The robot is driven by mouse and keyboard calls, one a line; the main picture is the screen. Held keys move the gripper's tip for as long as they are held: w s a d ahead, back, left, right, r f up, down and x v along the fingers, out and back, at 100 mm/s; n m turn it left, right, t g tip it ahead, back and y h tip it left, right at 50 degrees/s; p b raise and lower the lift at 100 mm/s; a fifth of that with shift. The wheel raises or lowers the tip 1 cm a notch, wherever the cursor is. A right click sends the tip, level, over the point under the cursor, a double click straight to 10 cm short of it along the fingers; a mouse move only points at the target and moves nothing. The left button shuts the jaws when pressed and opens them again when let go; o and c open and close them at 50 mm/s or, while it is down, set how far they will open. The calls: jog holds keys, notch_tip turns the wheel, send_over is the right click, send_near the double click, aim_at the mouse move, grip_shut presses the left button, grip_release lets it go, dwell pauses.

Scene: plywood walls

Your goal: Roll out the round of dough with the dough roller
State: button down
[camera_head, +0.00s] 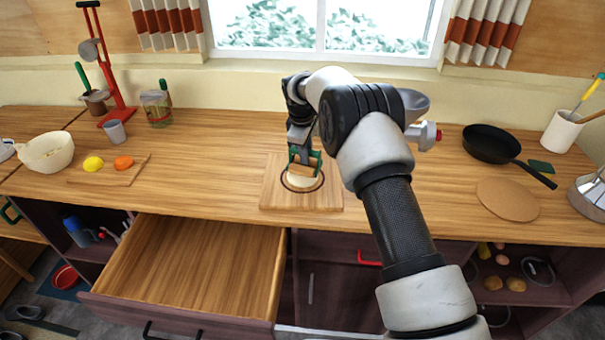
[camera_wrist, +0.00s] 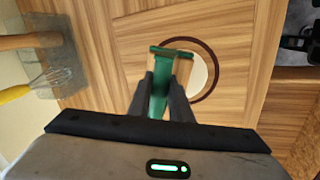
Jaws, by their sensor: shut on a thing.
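The round of dough (camera_head: 301,181) is a pale disc on a square wooden board (camera_head: 270,196), inside a dark ring marked on the board. The dough roller (camera_head: 303,167) has a green frame and a wooden cylinder and is over the dough. My gripper (camera_head: 297,145) is above the board, shut on the roller's green handle. In the wrist view the gripper's fingers (camera_wrist: 162,92) close around the green handle (camera_wrist: 158,101), and the wooden cylinder (camera_wrist: 183,70) covers part of the dough (camera_wrist: 200,75). I cannot tell whether the roller touches the dough.
An open, empty drawer (camera_head: 190,265) juts out at the front left. A small board with a yellow (camera_head: 93,163) and an orange item, and a white bowl (camera_head: 46,152), stand left. A black pan (camera_head: 491,143) and a round wooden board (camera_head: 508,199) lie right. The counter around the dough board is clear.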

jog(key=shift+s+f, duration=0.1)
jog(key=shift+s+a+f+b, duration=0.1)
jog(key=shift+s+a+b, duration=0.15)
jog(key=shift+s, duration=0.5)
jog(key=shift+s+a+r+b, duration=0.1)
jog(key=shift+s+b, duration=0.2)
jog(key=shift+s, duration=0.4)
jog(key=shift+s+a+f+b, duration=0.1)
jog(key=shift+s+a+b, duration=0.15)
jog(key=shift+s, duration=0.5)
jog(key=shift+w+d+p, duration=0.25)
jog(key=shift+w, duration=0.55)
jog(key=shift+w+d+p, duration=0.2)
jog(key=shift+w+p, duration=0.05)
jog(key=shift+w, duration=0.5)
jog(key=shift+w+d+p, duration=0.25)
jog(key=shift+w, duration=0.55)
